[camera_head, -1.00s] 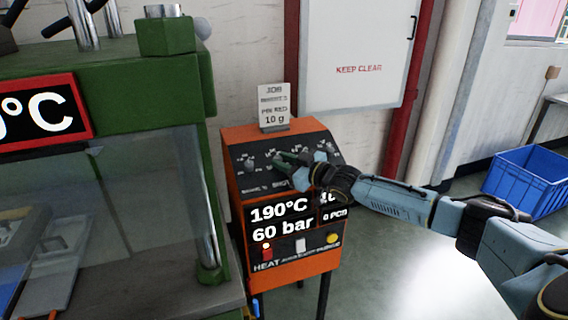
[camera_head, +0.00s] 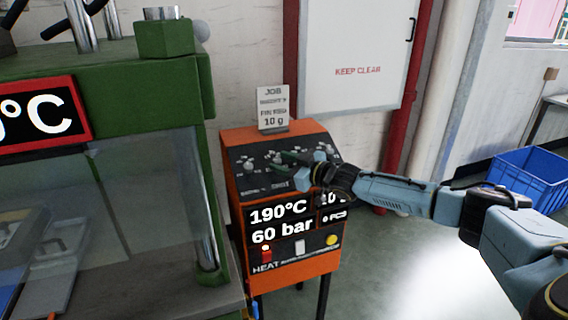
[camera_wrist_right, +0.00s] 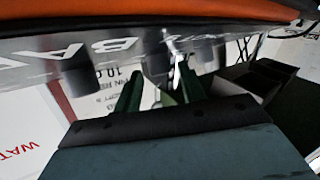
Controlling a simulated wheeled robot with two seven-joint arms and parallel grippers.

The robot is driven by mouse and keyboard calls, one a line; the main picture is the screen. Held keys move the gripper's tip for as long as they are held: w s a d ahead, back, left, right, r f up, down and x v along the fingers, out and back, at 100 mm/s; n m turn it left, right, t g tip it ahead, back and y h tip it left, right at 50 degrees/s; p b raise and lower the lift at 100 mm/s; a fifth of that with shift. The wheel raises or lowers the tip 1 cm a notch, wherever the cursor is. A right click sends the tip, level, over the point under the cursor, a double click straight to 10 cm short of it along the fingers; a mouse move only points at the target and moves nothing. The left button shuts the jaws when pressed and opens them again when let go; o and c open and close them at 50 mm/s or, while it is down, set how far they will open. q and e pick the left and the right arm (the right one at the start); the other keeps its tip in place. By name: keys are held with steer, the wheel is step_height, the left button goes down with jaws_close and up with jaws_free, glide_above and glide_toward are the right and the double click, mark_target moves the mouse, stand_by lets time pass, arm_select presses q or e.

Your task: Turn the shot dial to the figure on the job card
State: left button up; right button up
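The job card (camera_head: 272,108) stands upright on top of the orange control box (camera_head: 236,190) and reads 10 g in its bottom line. The dark sloping panel below it carries a row of small grey dials (camera_head: 248,166); their lettering is too small to read surely. My right gripper (camera_head: 290,158) is at this panel and covers part of the row, including the dial behind it. In the right wrist view its two green fingers (camera_wrist_right: 158,90) are apart, with their tips close to the dials. I cannot tell if they touch one. My left gripper is out of view.
The box's display (camera_head: 280,225) reads 190°C and 60 bar; its right part is partly hidden by my wrist. A green machine (camera_head: 195,80) with a clear guard stands close on the left. A blue crate (camera_head: 525,180) lies at the right, with open floor before it.

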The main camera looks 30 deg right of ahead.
steer(key=shift+o, duration=0.3)
steer(key=shift+s+d+f, duration=0.1)
steer(key=shift+s+d, duration=0.1)
steer(key=shift+s, duration=0.35)
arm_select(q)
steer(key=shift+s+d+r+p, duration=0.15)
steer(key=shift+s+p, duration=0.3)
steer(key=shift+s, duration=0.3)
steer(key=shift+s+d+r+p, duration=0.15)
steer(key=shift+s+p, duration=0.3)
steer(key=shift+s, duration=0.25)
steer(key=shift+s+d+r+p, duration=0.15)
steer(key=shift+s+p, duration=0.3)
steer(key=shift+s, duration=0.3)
arm_select(e)
steer(key=v, duration=1.2)
steer(key=shift+r, duration=0.2)
steer(key=shift+d, duration=0.1)
